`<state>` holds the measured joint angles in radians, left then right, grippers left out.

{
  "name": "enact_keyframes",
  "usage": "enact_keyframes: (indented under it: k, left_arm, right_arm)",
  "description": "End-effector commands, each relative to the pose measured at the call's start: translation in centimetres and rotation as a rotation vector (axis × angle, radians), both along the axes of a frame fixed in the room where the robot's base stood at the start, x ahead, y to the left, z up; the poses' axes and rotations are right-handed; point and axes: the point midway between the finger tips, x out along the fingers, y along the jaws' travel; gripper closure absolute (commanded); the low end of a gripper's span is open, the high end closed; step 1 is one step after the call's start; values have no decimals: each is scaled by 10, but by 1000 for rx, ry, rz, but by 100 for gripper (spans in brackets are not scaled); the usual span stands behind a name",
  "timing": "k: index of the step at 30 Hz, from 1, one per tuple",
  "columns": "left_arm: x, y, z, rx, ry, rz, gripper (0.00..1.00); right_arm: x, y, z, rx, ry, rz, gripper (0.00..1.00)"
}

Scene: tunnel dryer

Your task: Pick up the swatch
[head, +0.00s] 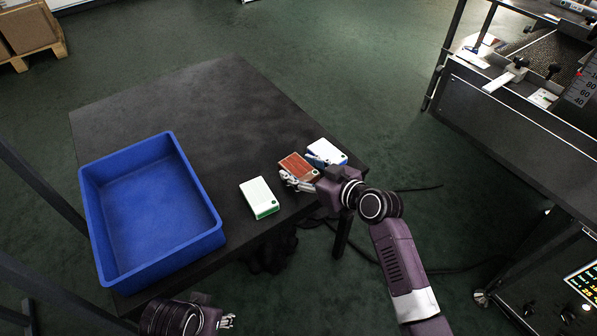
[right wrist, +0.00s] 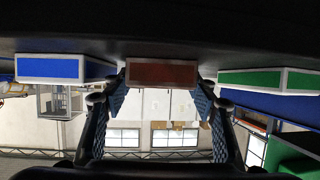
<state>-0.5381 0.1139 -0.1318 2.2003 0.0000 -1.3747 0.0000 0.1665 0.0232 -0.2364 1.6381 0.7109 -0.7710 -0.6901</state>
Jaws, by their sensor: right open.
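Three block-like swatches with pale edges lie along the near right part of the black table. They are a white-topped one with green sides (head: 260,197), a reddish-brown one (head: 297,166) and a white-topped one with blue sides (head: 327,152). My right gripper (head: 302,171) is open at the brown swatch's near edge. In the right wrist view the brown swatch (right wrist: 161,73) shows between the fingers, with the blue (right wrist: 50,68) and green (right wrist: 268,80) ones outside them. Contact cannot be told. My left gripper (head: 227,321) is at the bottom edge, away from the swatches; its jaws are unclear.
A blue bin (head: 108,235), empty, stands on the table's left side. The black table (head: 190,95) is bare at the back. A dryer machine (head: 520,120) stands at the right across a gap of green floor. Boxes on a pallet (head: 27,38) are far left.

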Motion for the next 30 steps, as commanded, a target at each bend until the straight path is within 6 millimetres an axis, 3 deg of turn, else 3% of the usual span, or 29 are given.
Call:
enact_keyframes:
  k: [10, 19, 30]
  left_arm:
    - [-1, 0, 7, 0, -3, 1, 60]
    - [-1, 0, 7, 0, -3, 1, 60]
    - [0, 0, 8, 0, -5, 1, 60]
  right_arm:
    - [6, 5, -3, -2, 0, -1, 46]
    - [6, 5, -3, -2, 0, -1, 78]
    - [6, 5, 0, 0, -2, -1, 80]
